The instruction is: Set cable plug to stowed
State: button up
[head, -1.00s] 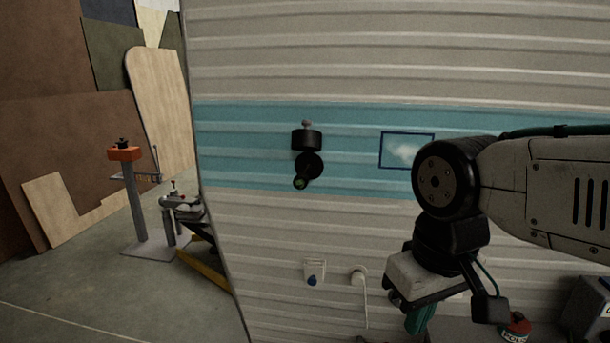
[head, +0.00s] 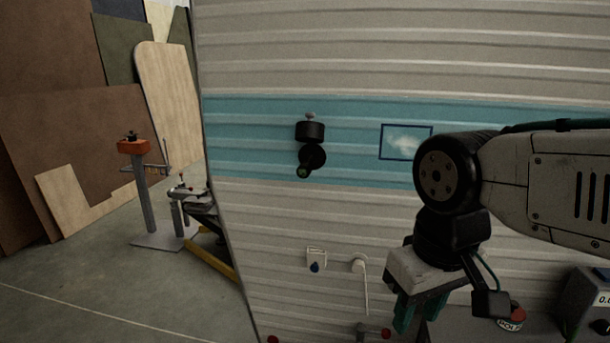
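A white round fitting (head: 359,264) with a thin white cable or rod hanging down from it is on the lower camper wall in the head view. It may be the cable plug, but I cannot tell for certain. Left of it is a small white box (head: 316,260) with a blue knob. My gripper (head: 418,312) points down in front of the wall, to the right of and below the round fitting. Its teal fingers are apart, and nothing shows between them. It is clear of both fittings.
A black jointed fixture (head: 311,148) sticks out of the teal stripe, beside a blue-framed panel (head: 406,142). An orange-topped stand (head: 134,147) is at left. Floor (head: 110,295) is clear at lower left.

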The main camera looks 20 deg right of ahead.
aim_at(304, 170)
jog(key=u, duration=0.55)
jog(key=k, duration=1.2)
jog(key=u, duration=1.2)
jog(key=i, duration=1.55)
jog(key=z, duration=0.45)
jog(key=i, duration=0.6)
jog(key=z, duration=1.05)
jog(key=i, duration=0.3)
jog(key=z, duration=0.25)
